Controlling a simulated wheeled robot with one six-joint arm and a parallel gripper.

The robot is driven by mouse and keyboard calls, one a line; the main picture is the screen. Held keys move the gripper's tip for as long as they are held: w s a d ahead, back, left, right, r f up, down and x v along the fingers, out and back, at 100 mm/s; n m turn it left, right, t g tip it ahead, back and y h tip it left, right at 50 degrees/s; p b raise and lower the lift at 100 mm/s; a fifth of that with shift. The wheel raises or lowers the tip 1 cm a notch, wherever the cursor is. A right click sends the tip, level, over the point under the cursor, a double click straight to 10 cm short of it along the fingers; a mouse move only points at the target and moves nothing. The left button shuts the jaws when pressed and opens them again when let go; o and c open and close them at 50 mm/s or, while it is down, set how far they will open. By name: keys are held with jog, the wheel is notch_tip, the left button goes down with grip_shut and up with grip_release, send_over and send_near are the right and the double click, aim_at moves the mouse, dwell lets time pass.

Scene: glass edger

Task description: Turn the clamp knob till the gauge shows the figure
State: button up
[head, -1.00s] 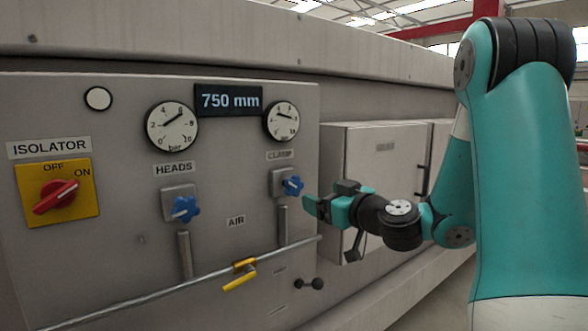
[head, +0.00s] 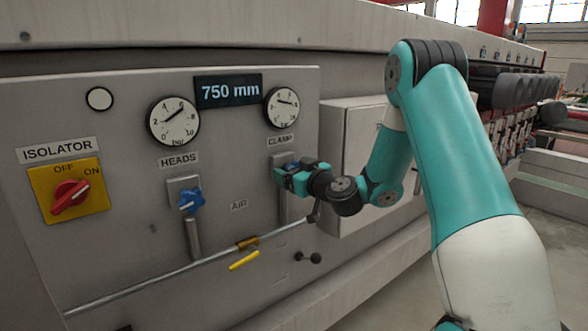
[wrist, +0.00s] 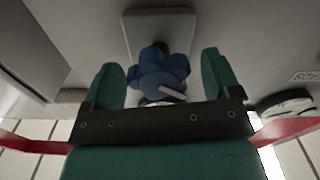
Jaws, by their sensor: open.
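The blue clamp knob (wrist: 160,72) is lobed, with a pale pointer mark, on a grey plate. In the wrist view it sits between the two fingers of my open gripper (wrist: 160,80), with small gaps on both sides. In the head view my gripper (head: 284,174) is at the panel below the CLAMP label and hides most of that knob. The clamp gauge (head: 282,107) is a round white dial above the label. Its needle points right; the figures are too small to read surely.
Left of it are the HEADS gauge (head: 173,122) with its blue knob (head: 190,200), and a red isolator switch (head: 70,196) on a yellow plate. A display (head: 228,91) reads 750 mm. A pipe with a yellow-handled valve (head: 245,260) runs below. A grey box (head: 345,150) stands out to the right.

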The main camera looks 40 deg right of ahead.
jog(key=c, duration=0.9)
